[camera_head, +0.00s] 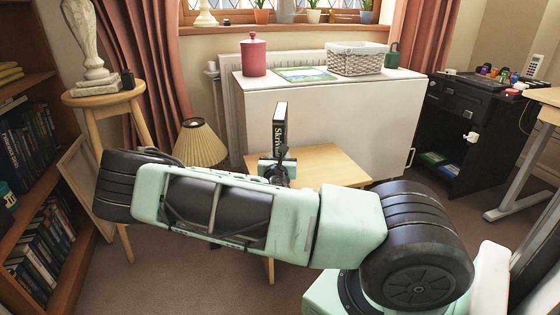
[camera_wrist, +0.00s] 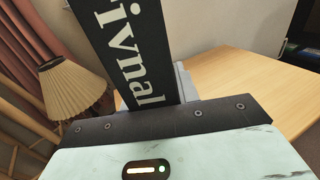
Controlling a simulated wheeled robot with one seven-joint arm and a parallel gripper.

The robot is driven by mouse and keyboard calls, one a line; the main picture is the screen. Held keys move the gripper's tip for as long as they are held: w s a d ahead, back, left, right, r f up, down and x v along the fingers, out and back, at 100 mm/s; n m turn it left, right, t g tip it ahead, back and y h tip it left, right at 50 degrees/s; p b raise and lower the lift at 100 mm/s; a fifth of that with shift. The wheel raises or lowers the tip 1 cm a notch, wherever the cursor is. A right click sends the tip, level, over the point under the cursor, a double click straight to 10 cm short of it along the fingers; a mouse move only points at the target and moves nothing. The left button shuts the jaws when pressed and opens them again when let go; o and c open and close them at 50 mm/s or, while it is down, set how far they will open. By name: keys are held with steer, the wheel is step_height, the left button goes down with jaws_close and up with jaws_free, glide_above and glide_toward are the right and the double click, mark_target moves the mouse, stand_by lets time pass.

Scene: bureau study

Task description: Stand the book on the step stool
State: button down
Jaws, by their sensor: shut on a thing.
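The book (camera_head: 280,127) is black with large white lettering down its spine. It stands roughly upright in my gripper (camera_head: 277,166), which is shut on its lower part. In the wrist view the book (camera_wrist: 122,45) rises from the gripper (camera_wrist: 155,108) and leans a little in the picture. The light wooden top that looks like the step stool (camera_head: 325,163) lies beneath and beside the gripper; it also fills the right of the wrist view (camera_wrist: 235,85). The book's lower end is hidden by the gripper, so I cannot tell whether it touches the top.
A pleated lamp (camera_head: 199,145) stands left of the stool. A round wooden stand (camera_head: 105,95) holds a statue. A bookcase (camera_head: 50,80) lines the left.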

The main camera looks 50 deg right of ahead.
steer(key=shift+f, duration=0.2)
steer(key=shift+f, duration=0.15)
steer(key=c, duration=1)
jaws_free()
steer(key=shift+c, duration=0.2)
